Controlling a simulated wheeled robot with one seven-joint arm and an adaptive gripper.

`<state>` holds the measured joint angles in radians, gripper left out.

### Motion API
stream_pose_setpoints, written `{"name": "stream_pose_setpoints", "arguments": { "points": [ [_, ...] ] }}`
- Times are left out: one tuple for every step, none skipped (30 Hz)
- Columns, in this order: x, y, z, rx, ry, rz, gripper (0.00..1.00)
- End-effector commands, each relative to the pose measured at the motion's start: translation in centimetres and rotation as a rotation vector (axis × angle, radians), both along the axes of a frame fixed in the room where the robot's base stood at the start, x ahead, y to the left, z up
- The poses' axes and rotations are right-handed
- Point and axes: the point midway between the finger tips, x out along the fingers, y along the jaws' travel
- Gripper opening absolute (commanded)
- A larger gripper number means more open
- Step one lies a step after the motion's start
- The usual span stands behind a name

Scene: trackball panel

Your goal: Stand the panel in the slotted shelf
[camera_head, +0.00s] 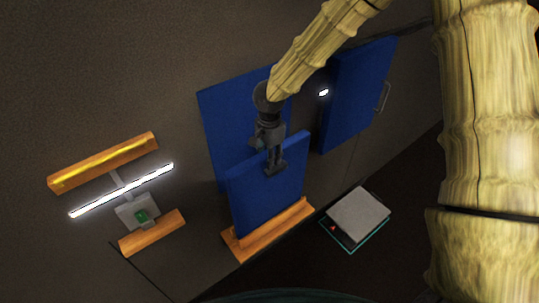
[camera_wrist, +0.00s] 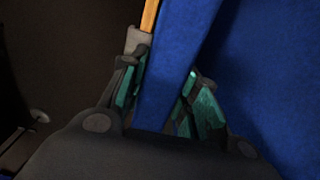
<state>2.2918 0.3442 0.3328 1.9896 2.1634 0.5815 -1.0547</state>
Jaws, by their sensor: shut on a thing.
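A blue panel (camera_head: 268,200) stands close to upright at the wooden slotted shelf (camera_head: 243,249), its lower edge at the shelf's wood. I cannot tell whether that edge sits in the slot or only on top. My gripper (camera_head: 275,165) is shut on the panel's upper edge. In the wrist view, the two fingers of my gripper (camera_wrist: 167,75) pinch the panel (camera_wrist: 163,95) from both sides. A strip of the orange shelf (camera_wrist: 149,15) shows beyond the panel. The panel hides most of the slot.
A larger blue surface (camera_head: 225,110) is on the wall behind the panel. A blue door with a handle (camera_head: 360,95) is to the right. A grey box (camera_head: 358,215) lies on the floor right of the shelf. A wooden fixture with a bright bar (camera_head: 122,190) is at left.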

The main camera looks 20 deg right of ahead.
Motion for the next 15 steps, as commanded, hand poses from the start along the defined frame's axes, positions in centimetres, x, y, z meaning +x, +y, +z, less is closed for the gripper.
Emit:
{"name": "stream_pose_setpoints", "arguments": {
  "points": [
    [0.03,0.02,-0.01,0.000,-0.001,0.000,0.00],
    [0.03,0.02,-0.04,0.000,-0.001,0.000,0.00],
    [0.03,0.02,-0.09,0.000,-0.001,0.000,0.00],
    [0.03,0.02,-0.12,0.000,-0.001,0.000,0.00],
    [0.03,0.02,-0.15,0.000,-0.001,0.000,0.00],
    [0.03,0.02,-0.20,0.000,-0.001,0.000,0.00],
    [0.03,0.02,-0.23,0.000,-0.001,0.000,0.00],
    [0.03,0.02,-0.26,0.000,-0.001,0.000,0.00],
    [0.03,0.02,-0.31,0.000,-0.001,0.000,0.00],
    [0.03,0.02,-0.34,0.000,-0.001,0.000,0.00],
    [0.03,0.02,-0.37,0.000,-0.001,0.000,0.00],
    [0.03,0.02,-0.41,0.000,-0.001,0.000,0.00],
    [0.03,0.02,-0.44,0.000,-0.001,0.000,0.00],
    [0.03,0.02,-0.47,0.000,-0.001,0.000,0.00],
    [0.04,0.02,-0.52,0.000,-0.001,0.000,0.00]
  ]
}}
